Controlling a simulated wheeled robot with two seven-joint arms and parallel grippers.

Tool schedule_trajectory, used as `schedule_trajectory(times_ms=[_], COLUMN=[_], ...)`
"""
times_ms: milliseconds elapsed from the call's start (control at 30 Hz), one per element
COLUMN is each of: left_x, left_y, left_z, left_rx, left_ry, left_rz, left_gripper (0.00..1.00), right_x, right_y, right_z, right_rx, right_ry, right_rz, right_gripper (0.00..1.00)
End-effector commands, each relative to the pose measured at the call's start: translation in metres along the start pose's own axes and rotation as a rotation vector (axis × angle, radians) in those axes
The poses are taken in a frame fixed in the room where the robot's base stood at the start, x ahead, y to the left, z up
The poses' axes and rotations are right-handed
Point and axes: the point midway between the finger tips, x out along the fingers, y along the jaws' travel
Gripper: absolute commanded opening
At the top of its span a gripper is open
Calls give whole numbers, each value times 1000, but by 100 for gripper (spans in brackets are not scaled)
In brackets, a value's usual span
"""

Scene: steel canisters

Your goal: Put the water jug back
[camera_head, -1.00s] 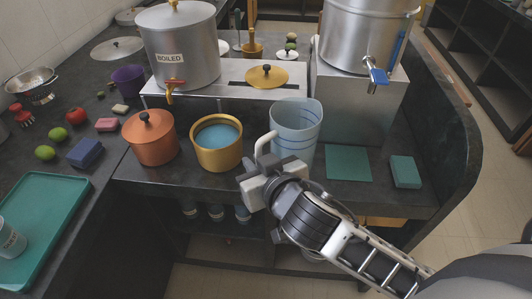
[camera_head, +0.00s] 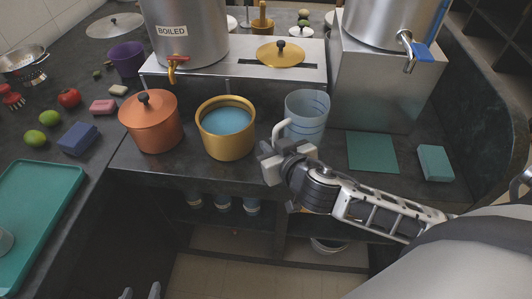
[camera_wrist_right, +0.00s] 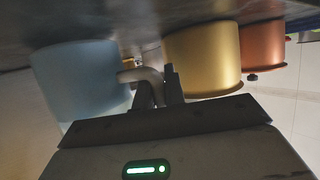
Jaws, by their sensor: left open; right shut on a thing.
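The water jug (camera_head: 307,108) is a clear bluish vessel with marked lines and a pale handle (camera_head: 281,130). It is upright at the counter, between the gold pot and the teal mat (camera_head: 372,152); I cannot tell whether its base touches the counter. My right gripper (camera_head: 273,158) is shut on the jug's handle. In the right wrist view the jug (camera_wrist_right: 80,80) is at the left, with its handle (camera_wrist_right: 140,75) at the fingers. My left gripper (camera_head: 140,293) is open and empty at the bottom edge; only its fingertips show.
A gold pot (camera_head: 228,145) of blue liquid and a lidded copper pot (camera_head: 155,132) stand left of the jug. Behind are a steel stand (camera_head: 375,90) with a tapped canister and the BOILED canister (camera_head: 185,45). A teal block (camera_head: 435,163) lies right of the mat.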

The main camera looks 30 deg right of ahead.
Motion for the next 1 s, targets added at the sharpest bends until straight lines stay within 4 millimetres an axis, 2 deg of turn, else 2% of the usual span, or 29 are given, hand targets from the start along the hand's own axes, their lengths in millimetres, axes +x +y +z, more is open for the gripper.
schedule_trajectory(times_ms=[433, 467, 500, 533, 867, 1000], left_x=[-1, -2, -2, -2, -3, 0], left_y=[0, 0, 0, 0, 0, -1], left_z=[4, 3, 3, 3, -3, -3], left_rx=[5, 5, 5, 5, 7, 8], left_ry=[-3, -3, -3, -3, 4, 10], left_rz=[4, 4, 4, 4, 3, 2], left_gripper=[44, 44, 44, 44, 44, 44], right_x=[2, 2, 1, 1, 0, -18], right_y=[1, 1, 1, 1, 1, 0], right_z=[4, 4, 4, 4, -1, 3], right_rx=[0, 1, 1, 1, 0, 1], right_ry=[6, 1, 2, 1, 2, -1], right_rz=[2, 2, 2, 2, 2, 0], right_gripper=[0, 20, 31, 33, 33, 33])
